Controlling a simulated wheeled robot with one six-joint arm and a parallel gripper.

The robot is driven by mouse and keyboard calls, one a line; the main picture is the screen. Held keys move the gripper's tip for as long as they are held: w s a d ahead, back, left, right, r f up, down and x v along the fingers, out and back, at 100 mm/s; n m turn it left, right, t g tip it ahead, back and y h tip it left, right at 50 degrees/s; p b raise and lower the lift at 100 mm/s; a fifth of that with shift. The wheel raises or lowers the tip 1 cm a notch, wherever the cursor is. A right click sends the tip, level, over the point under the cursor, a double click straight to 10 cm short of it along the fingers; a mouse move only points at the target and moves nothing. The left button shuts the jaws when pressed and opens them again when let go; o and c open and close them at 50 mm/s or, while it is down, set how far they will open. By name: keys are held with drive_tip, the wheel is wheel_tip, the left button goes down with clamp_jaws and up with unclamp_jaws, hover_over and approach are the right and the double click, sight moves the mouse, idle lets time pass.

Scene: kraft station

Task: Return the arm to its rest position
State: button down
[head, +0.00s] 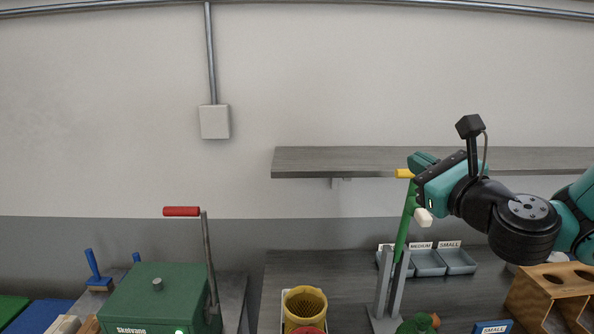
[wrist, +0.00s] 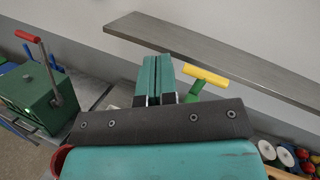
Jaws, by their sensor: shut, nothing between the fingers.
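A green lever with a yellow handle (head: 404,173) stands upright between grey posts, close beside the gripper. In the wrist view the yellow handle (wrist: 206,76) is just right of the fingers. I cannot tell whether they touch.
A grey shelf (head: 330,162) runs along the wall behind the gripper. A green machine (head: 150,300) with a red-handled lever (head: 181,211) stands at left. A yellow ribbed cup (head: 305,304), labelled bins (head: 459,262) and a wooden holder (head: 545,290) stand on the bench. Air left of the gripper is clear.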

drive_tip(key=s+a+f+n+g+y+b, duration=0.65)
drive_tip(key=s+a+f+n+g, duration=0.5)
drive_tip(key=n, duration=0.75)
drive_tip(key=s+d+f+n+g+h+b, duration=0.3)
drive_tip(key=s+f+n+g+h+b, duration=0.4)
drive_tip(key=s+f+n, duration=0.7)
drive_tip(key=shift+f+n+h+b, duration=0.45)
drive_tip(key=shift+f+n+b, duration=0.1)
drive_tip(key=shift+n+b, duration=0.3)
